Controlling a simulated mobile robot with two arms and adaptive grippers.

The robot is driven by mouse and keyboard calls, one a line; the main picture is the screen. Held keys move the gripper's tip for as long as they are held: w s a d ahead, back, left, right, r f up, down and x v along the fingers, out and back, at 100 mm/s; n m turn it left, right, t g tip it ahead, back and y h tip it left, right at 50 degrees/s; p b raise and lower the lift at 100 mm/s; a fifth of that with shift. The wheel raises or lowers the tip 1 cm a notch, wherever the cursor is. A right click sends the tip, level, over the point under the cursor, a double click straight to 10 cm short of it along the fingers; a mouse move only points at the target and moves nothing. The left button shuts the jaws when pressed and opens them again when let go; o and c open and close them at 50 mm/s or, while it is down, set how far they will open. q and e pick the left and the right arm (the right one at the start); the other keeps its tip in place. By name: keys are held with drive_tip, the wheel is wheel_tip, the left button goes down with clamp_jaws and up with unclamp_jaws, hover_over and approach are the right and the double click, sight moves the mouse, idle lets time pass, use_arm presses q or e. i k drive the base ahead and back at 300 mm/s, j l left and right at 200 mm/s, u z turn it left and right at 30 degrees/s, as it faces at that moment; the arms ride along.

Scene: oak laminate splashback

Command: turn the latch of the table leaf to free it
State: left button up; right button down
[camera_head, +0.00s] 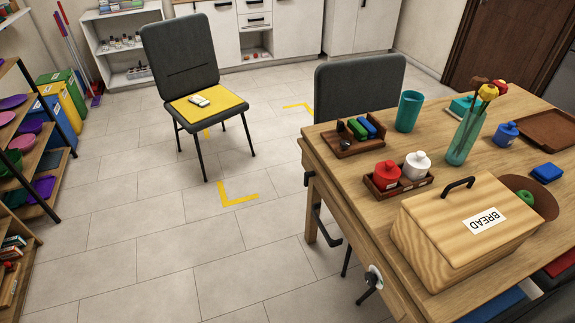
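The wooden table (345,165) fills the right side of the view. On its near left side, below the top, is a round white plate with a black lever (372,281), which looks like the latch. The lever points down and to the left. A wooden panel (350,222) hangs along the table's left side and looks like the folded-down leaf. A black bracket or handle (323,228) shows beside it. Neither of my grippers is in view.
On the table stand a bread box (465,228), red and white jars (402,170), a teal cup (408,111) and a flower vase (464,140). A chair (185,70) stands at the back. Tiled floor left of the table is clear; shelves (25,160) line the left edge.

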sight(307, 175)
drive_tip(key=i+j+z, duration=0.1)
drive_tip(key=j, duration=0.25)
drive_tip(key=i+j, duration=0.25)
drive_tip(key=i+j+z, duration=0.15)
drive_tip(key=j, duration=0.3)
drive_tip(key=i+j, duration=0.15)
drive_tip(key=j, duration=0.2)
drive_tip(key=i+j+z, duration=0.15)
drive_tip(key=j, duration=0.2)
drive_tip(key=i+j+z, duration=0.1)
drive_tip(key=j, duration=0.3)
drive_tip(key=i+j, duration=0.15)
drive_tip(key=j, duration=0.2)
drive_tip(key=i+j+z, duration=0.15)
drive_tip(key=j, duration=0.25)
drive_tip(key=k, duration=0.05)
